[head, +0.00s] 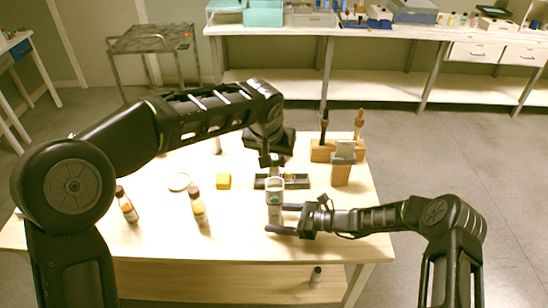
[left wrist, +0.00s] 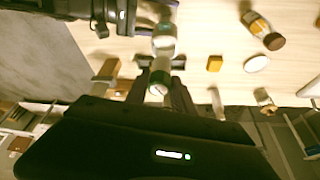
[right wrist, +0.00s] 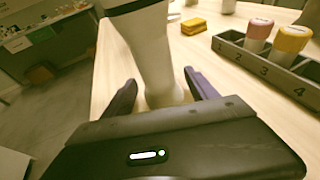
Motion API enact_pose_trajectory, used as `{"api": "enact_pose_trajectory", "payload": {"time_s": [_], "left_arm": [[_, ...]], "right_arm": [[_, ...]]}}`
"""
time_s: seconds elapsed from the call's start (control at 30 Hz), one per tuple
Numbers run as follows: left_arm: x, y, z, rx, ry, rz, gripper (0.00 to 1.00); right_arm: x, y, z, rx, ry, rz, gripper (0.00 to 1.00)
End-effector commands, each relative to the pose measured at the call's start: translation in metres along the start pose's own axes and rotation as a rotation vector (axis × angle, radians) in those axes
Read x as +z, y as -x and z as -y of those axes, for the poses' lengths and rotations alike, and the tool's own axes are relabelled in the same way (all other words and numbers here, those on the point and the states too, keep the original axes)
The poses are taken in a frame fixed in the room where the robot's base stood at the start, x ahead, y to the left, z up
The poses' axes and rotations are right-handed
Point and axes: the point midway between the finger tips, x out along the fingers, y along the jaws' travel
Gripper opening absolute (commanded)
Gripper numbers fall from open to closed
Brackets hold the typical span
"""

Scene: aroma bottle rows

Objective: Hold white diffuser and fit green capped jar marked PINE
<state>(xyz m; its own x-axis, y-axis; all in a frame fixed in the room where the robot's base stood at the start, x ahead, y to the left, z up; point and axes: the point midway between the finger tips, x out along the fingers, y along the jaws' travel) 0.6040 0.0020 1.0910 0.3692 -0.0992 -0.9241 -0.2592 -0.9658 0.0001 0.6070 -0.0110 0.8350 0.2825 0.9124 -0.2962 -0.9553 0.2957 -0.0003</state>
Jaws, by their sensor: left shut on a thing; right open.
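The white diffuser (head: 275,197) stands upright near the table's front right. It fills the upper middle of the right wrist view (right wrist: 155,50) and also shows in the left wrist view (left wrist: 164,42). My right gripper (head: 285,218) is open, its fingers on either side of the diffuser's lower body with gaps showing. My left gripper (head: 270,160) is shut on the green capped jar (left wrist: 160,76), just behind the diffuser in the head view. The jar's label cannot be read.
A numbered rack (right wrist: 265,62) holds a pink-capped jar (right wrist: 259,30) and a yellow-capped jar (right wrist: 290,40). A yellow block (head: 223,181), a white dish (head: 179,182) and brown bottles (head: 198,208) stand left. A wooden holder (head: 341,173) stands right.

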Motion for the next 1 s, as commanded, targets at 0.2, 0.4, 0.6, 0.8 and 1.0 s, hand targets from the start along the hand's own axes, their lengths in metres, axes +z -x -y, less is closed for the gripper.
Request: {"api": "enact_pose_trajectory", "payload": {"time_s": [0.2, 0.4, 0.6, 0.8, 1.0], "left_arm": [[-0.0001, 0.0001, 0.0, 0.0, 0.0, 0.0, 0.0], [-0.0001, 0.0001, 0.0, 0.0, 0.0, 0.0, 0.0], [-0.0001, 0.0001, 0.0, 0.0, 0.0, 0.0, 0.0], [0.0, -0.0002, 0.0, 0.0, 0.0, 0.0, 0.0], [0.002, -0.0049, 0.0, 0.0, 0.0, 0.001, 0.0]], "right_arm": [[0.0001, -0.0003, 0.0, 0.0, 0.0, 0.0, 0.67], [0.0001, -0.0002, -0.0001, 0.0, 0.0, 0.0, 0.53], [0.0001, -0.0001, -0.0001, 0.0, 0.0, 0.0, 0.36], [0.0001, 0.0, -0.0001, 0.0, 0.0, 0.0, 0.27], [0.0, 0.0, -0.0001, 0.0, 0.0, 0.001, 0.27]]}}
